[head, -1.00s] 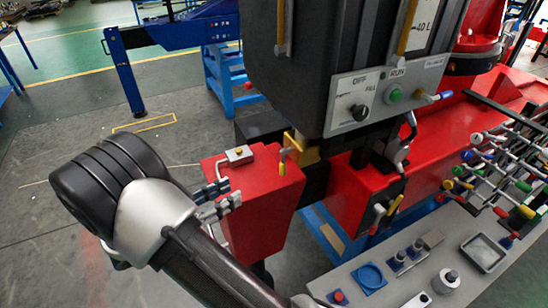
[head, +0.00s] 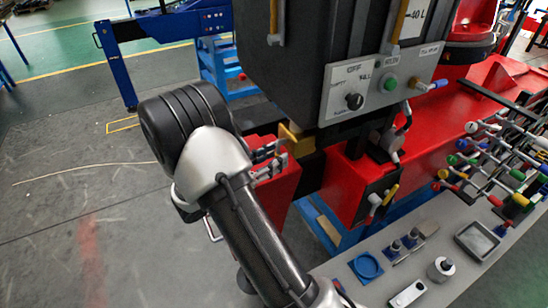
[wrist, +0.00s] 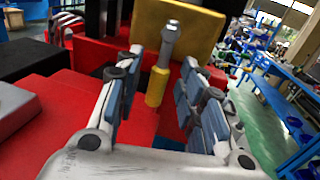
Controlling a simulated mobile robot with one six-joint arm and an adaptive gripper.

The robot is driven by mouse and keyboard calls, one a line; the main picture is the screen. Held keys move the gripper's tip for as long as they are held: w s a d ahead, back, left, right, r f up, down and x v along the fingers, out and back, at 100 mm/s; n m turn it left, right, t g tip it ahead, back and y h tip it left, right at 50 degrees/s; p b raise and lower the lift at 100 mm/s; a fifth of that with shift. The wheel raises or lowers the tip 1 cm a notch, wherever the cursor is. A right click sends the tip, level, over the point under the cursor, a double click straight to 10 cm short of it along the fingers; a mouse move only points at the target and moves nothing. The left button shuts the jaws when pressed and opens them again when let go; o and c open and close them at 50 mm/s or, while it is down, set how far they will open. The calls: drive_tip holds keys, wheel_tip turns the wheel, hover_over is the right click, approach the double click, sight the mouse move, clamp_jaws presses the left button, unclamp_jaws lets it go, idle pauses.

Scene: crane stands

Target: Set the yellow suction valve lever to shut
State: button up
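The yellow lever (wrist: 157,86) shows in the wrist view as a yellow grip on a metal stem with a bolt head at its top. It stands near upright in front of a yellow plate (wrist: 180,32). My gripper (wrist: 162,65) is open, with one finger on each side of the lever; a gap shows on both sides. In the head view my gripper (head: 270,160) is at the red block (head: 280,185) below the black tank. I cannot make out this lever there; my gripper seems to cover it.
The black tank (head: 300,60) with a grey control panel (head: 375,88) hangs just above and right. Another yellow-handled lever (head: 391,194) is on the red housing at right. A grey bench (head: 345,285) with small parts lies front right. Open floor (head: 90,190) is at left.

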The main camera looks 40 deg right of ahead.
drive_tip(key=shift+d, duration=0.3)
drive_tip(key=shift+c, duration=0.5)
clamp_jaws()
